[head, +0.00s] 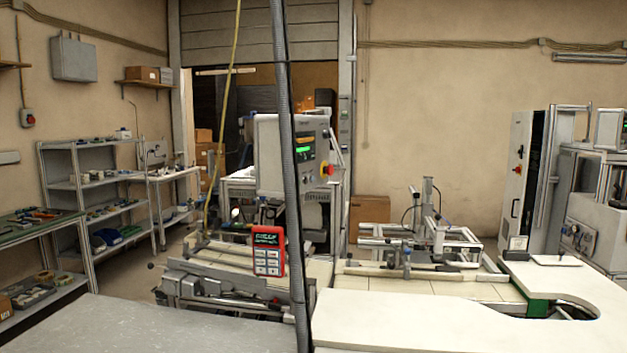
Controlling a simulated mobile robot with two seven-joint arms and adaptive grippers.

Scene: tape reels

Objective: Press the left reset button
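I cannot make out a button marked as reset. A grey control box (270,155) hangs left of the middle, with a lit green display (305,150) and a red knob on yellow (327,169) on its right-facing side. Any smaller buttons there are too small to tell apart. A red panel with pale keys (268,262) stands upright below the box, at the machine bench. Another red button (517,169) shows on the white cabinet at the right. Neither of my grippers is in view.
A dark ribbed hose (291,200) hangs down in front of the control box. A grey tabletop (150,325) fills the near left, and a cream curved worktop (430,325) the near right; both look clear. Shelves (95,185) with small parts stand at the left.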

